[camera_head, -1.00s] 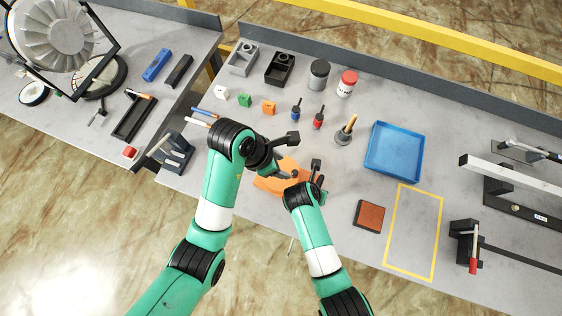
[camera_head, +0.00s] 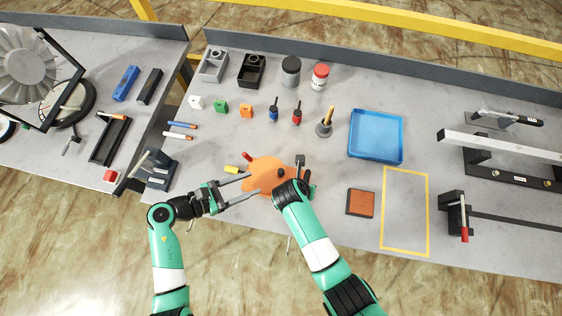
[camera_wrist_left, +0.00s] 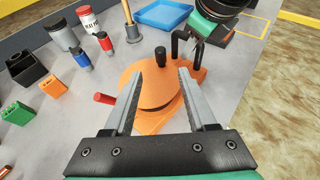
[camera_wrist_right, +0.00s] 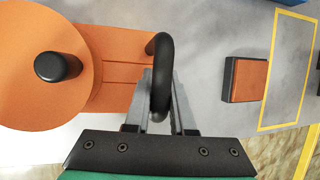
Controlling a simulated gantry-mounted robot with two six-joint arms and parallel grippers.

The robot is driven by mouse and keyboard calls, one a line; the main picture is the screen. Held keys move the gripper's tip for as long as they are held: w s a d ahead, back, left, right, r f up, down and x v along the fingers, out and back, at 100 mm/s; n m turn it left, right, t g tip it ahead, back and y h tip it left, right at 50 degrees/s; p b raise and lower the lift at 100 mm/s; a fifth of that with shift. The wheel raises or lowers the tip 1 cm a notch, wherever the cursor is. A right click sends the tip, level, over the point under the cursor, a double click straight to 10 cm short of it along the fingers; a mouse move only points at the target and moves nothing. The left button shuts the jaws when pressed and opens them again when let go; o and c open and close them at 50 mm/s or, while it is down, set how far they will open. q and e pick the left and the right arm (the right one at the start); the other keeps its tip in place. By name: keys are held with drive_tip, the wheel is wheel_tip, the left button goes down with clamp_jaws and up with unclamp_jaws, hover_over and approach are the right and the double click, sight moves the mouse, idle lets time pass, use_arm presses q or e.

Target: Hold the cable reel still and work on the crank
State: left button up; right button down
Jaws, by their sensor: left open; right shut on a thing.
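The orange cable reel (camera_head: 265,171) stands near the front edge of the table. Its round disc with a black knob (camera_wrist_left: 160,54) shows in both wrist views. A black loop handle (camera_wrist_right: 159,85) stands on the reel's orange base. My right gripper (camera_wrist_right: 158,76) is shut on this loop handle. My left gripper (camera_head: 252,184) is open and empty at the reel's left side, its fingers pointing toward the disc. My right wrist hides the reel's right part in the head view.
A yellow piece (camera_head: 231,170) lies left of the reel. A dark block with slots (camera_head: 157,169) stands at the table's left edge. A brown pad (camera_head: 361,203) and a yellow taped rectangle (camera_head: 404,208) lie right. A blue tray (camera_head: 376,137) and small parts stand behind.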

sight(281, 172)
use_arm(q)
drive_tip(key=x, duration=1.2)
drive_tip(key=shift+f, duration=0.1)
clamp_jaws()
